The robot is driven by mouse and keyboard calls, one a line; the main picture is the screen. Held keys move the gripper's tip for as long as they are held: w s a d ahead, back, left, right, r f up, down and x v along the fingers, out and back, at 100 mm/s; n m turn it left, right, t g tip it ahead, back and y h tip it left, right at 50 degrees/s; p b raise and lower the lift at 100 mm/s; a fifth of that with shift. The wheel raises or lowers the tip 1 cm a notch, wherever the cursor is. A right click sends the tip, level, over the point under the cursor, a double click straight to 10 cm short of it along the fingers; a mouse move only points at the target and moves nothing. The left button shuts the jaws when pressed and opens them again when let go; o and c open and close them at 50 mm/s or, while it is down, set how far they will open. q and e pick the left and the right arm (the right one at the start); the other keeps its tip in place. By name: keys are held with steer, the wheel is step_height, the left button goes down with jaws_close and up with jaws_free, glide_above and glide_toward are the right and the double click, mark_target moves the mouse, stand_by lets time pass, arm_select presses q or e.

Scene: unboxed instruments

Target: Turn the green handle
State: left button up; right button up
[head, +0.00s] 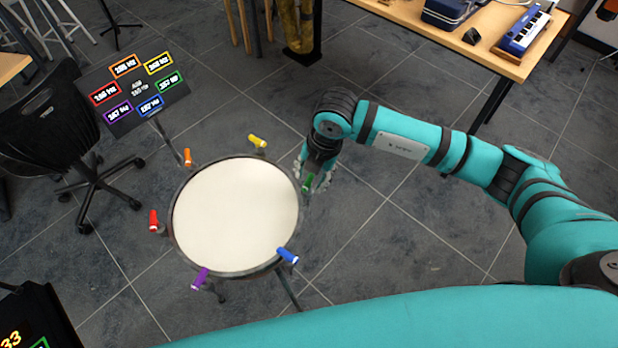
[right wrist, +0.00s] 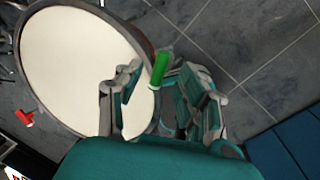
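The green handle (head: 307,184) sits at the right rim of a white-topped drum (head: 235,215). In the right wrist view the green handle (right wrist: 159,69) stands between the two fingers of my right gripper (right wrist: 158,100). The fingers are apart, one on each side of it, and a gap shows on the left side; contact on the right side is unclear. In the head view my right gripper (head: 316,178) is at the drum's right edge, around the handle. My left gripper is not in view.
Orange (head: 187,157), yellow (head: 257,141), red (head: 154,221), purple (head: 200,279) and blue (head: 288,256) handles ring the drum. A sign with coloured frequency labels (head: 136,90) stands behind left, near a black chair (head: 50,120). A wooden table (head: 480,35) is at the back right.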

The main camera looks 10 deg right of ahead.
mark_target(309, 180)
steer(key=shift+w+a+f, duration=0.1)
steer(key=shift+a+f, duration=0.05)
steer(key=shift+f, duration=0.65)
steer(key=shift+w+a+f, duration=0.1)
steer(key=shift+f, duration=0.65)
steer(key=shift+r, duration=0.1)
jaws_close()
